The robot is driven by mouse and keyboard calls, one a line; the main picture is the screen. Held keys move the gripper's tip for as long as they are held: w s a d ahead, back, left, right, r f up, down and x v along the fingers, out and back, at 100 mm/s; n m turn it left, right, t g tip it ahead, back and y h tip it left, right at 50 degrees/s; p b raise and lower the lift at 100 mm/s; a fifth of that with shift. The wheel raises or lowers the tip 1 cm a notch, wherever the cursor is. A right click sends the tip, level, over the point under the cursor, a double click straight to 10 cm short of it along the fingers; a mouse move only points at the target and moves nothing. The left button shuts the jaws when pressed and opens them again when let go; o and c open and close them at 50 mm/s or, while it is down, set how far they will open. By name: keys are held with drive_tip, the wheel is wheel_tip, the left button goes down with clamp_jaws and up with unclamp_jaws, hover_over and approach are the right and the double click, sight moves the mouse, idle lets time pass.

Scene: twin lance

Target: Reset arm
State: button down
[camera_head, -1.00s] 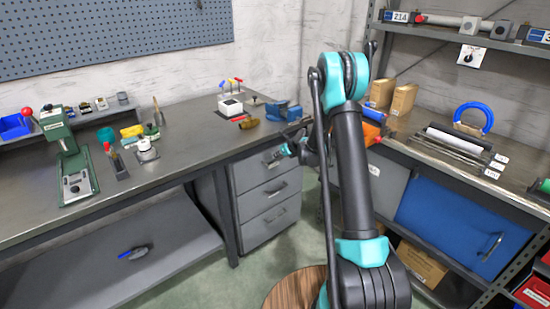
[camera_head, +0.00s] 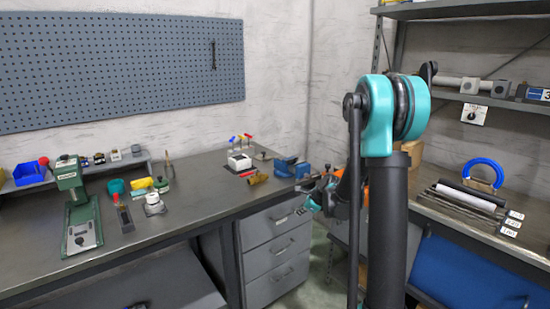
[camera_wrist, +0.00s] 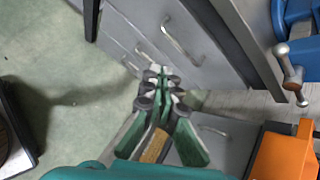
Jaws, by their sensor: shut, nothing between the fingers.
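My arm rises at the right of the head view, with its teal elbow high and the forearm folded down behind the upper arm. My gripper (camera_wrist: 161,77) shows in the middle of the wrist view, shut and empty, with its fingertips together. It points down toward the grey drawer fronts (camera_wrist: 148,45) and the floor. In the head view my gripper (camera_head: 308,206) is small and partly hidden, in front of the drawers near the bench corner. It appears apart from them.
A blue vise (camera_head: 290,167) stands on the bench corner, close to my gripper. A green press (camera_head: 76,205), small tools and a white block with screwdrivers (camera_head: 239,161) are on the bench (camera_head: 190,205). Shelves with a blue ring (camera_head: 483,164) stand at the right. Floor lies below.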

drive_tip(key=s+d+n+g+h, duration=0.1)
drive_tip(key=s+d+n, duration=0.3)
drive_tip(key=s+n, duration=0.7)
drive_tip(key=s+d+n+g+h, duration=0.1)
drive_tip(key=s+d+n+h, duration=0.2)
drive_tip(key=s+n, duration=0.8)
drive_tip(key=s+f, duration=0.1)
drive_tip(key=s, duration=1.2)
drive_tip(key=shift+d+g+h, duration=0.3)
drive_tip(key=shift+d, duration=0.05)
